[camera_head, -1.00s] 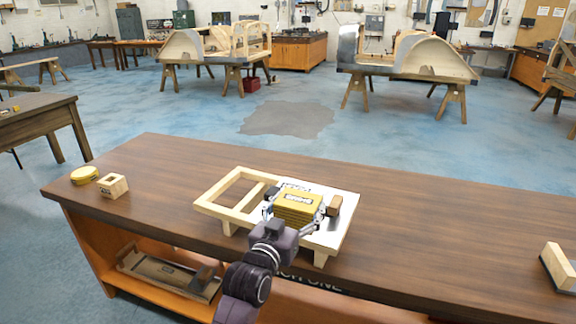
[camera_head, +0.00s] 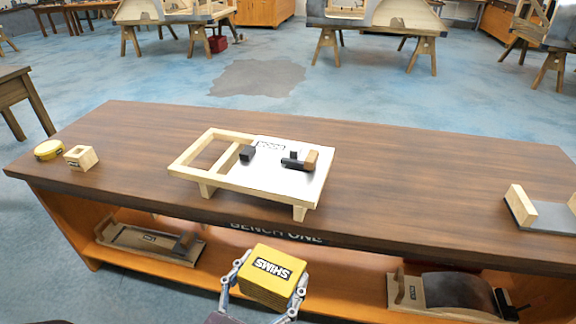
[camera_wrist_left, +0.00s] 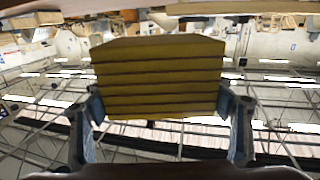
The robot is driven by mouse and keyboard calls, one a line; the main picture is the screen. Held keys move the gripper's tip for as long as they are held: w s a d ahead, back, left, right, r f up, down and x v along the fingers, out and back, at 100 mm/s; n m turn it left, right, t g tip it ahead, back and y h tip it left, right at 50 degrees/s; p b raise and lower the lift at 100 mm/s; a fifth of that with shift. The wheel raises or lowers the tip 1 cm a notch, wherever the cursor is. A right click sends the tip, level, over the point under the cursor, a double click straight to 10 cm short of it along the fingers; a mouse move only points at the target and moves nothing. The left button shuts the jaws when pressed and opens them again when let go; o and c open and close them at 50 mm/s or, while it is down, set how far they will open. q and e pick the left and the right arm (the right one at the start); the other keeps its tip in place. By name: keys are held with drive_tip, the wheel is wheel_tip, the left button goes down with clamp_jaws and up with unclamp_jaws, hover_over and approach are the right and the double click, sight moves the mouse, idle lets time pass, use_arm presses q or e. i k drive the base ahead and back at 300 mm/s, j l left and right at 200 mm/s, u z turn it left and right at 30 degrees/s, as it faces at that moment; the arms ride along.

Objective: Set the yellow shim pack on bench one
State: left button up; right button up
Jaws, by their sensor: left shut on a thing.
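The yellow shim pack (camera_head: 271,275), a stack with a "SHIMS" label on top, is held by my left gripper (camera_head: 264,287), one finger on each side. In the left wrist view the pack's layered side (camera_wrist_left: 158,78) fills the middle between the two fingers (camera_wrist_left: 165,115). The pack is in front of the near edge of bench one (camera_head: 400,190), apart from it. Bench one has a dark wood top and a "BENCH ONE" sign on its front. My right gripper is in neither view.
A wooden frame with a white panel (camera_head: 290,185) stands on the bench, with small blocks on it. A yellow round tin (camera_head: 48,150) and small wooden box (camera_head: 81,158) sit at left. A wood-ended grey piece (camera_head: 545,213) lies at right. The bench top between is clear.

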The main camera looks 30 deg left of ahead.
sight(125, 170)
drive_tip(key=j+u, duration=0.25)
drive_tip(key=j, duration=1.1)
drive_tip(key=j+u, duration=0.25)
drive_tip(key=j, duration=1.15)
